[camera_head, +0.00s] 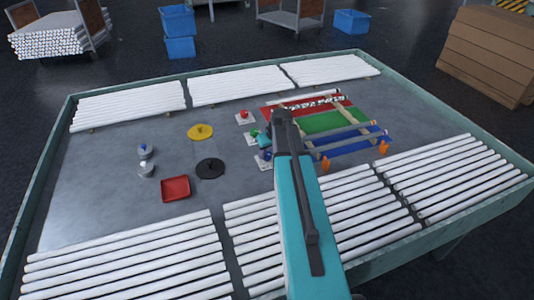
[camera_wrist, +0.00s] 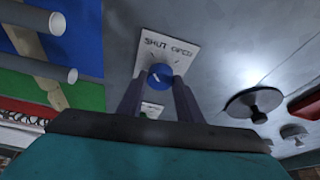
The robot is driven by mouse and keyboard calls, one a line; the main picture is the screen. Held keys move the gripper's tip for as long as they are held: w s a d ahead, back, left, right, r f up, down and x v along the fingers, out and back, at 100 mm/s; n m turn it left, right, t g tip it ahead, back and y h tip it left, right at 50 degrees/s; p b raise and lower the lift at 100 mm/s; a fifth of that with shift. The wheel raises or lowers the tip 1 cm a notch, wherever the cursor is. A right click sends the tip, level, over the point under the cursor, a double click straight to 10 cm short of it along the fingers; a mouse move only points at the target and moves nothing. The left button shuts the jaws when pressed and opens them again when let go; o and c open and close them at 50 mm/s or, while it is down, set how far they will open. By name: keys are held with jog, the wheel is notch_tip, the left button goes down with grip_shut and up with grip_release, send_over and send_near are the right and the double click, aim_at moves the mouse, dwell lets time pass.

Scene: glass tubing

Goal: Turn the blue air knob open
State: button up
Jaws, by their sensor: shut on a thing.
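The blue air knob (camera_wrist: 160,76) sits on a white plate (camera_wrist: 167,45) marked SHUT at the left and OPEN at the right in the wrist view. A small white mark shows on the left part of its face; its exact setting is hard to read. My gripper (camera_wrist: 159,84) has one finger on each side of the knob and is shut on it. In the head view my gripper (camera_head: 266,146) is over the column of knobs, and the blue knob (camera_head: 264,155) is partly hidden beside it.
A red knob (camera_head: 244,114) and a green knob (camera_head: 254,132) stand on plates farther back. Red, green and blue mats with tubes and a wooden rack (camera_head: 340,108) lie to the right. A black disc (camera_head: 210,168) and red tray (camera_head: 175,188) lie left.

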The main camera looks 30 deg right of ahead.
jog(key=shift+m, duration=0.4)
jog(key=m, duration=0.1)
jog(key=m+h+b, duration=0.1)
jog(key=m, duration=0.1)
jog(key=shift+w+a+m+g+h, duration=0.1)
jog(key=shift+a+m+g+h, duration=0.1)
jog(key=shift+m+g+h, duration=0.1)
jog(key=m+g+h+b, duration=0.1)
jog(key=m, duration=0.3)
jog(key=shift+w+a, duration=0.1)
jog(key=m, duration=0.2)
jog(key=m+g+h+b, duration=0.1)
jog(key=m, duration=0.1)
jog(key=m+b, duration=0.1)
jog(key=shift+w+m+g, duration=0.25)
jog(key=shift+m+g, duration=0.15)
jog(key=shift+m+g+b, duration=0.6)
jog(key=shift+m+g, duration=0.1)
jog(key=shift+m, duration=1.1)
jog(key=shift+a, duration=0.1)
jog(key=o, duration=1)
jog(key=shift+h, duration=0.3)
jog(key=shift+o, duration=0.2)
jog(key=shift+r, duration=0.15)
jog(key=b+v, duration=0.2)
jog(key=v, duration=1.1)
jog(key=shift+r, duration=0.3)
